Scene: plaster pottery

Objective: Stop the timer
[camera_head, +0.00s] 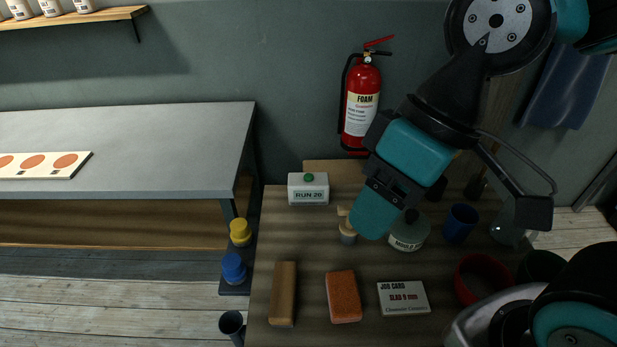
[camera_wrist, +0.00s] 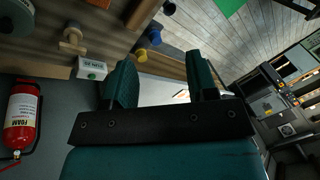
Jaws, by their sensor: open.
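The timer is a small white box (camera_head: 308,194) with a green button on top and "RUN 20" on its front. It stands towards the back left of the wooden table. It also shows in the wrist view as a white box (camera_wrist: 90,70), left of my fingers. My gripper (camera_head: 373,215) hangs to the right of the timer and apart from it. In the wrist view my gripper (camera_wrist: 162,80) has its two teal fingers spread, with nothing visible between them.
A wooden-handled tool (camera_head: 348,232) and a grey-green round container (camera_head: 408,232) stand near my gripper. A sponge (camera_head: 343,297), a wooden block (camera_head: 283,293) and a job card (camera_head: 404,298) lie in front. A fire extinguisher (camera_head: 361,100) hangs behind.

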